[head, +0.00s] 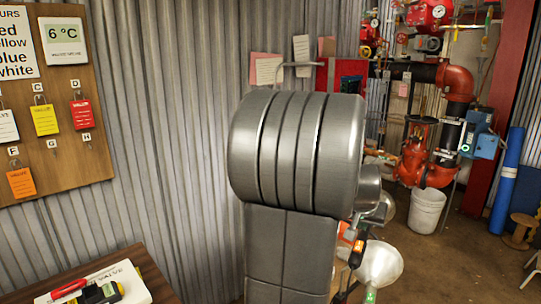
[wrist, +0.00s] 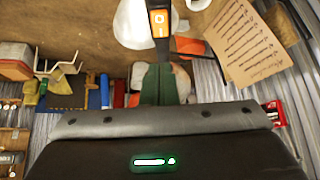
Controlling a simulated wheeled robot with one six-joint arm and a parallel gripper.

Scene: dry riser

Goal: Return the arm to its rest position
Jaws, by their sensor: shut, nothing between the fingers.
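My arm fills the middle of the head view as a large grey ribbed joint with a grey link below it. My gripper cannot be made out clearly there, as the arm blocks that area. In the wrist view, my gripper (wrist: 158,70) shows as two dark green fingers side by side above a dark body with a green light. The fingers are together, with nothing seen held between them. An orange and black device (wrist: 159,22) appears beyond the fingertips; whether it touches them cannot be told.
A board (head: 75,150) with coloured tags hangs at left, above a wooden table (head: 155,272). Red pipework (head: 456,82), a white bucket (head: 427,210) and a blue tube (head: 503,190) stand at right. White funnel-like shapes (head: 382,264) sit close by my arm. Brown floor (head: 465,265) is open at lower right.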

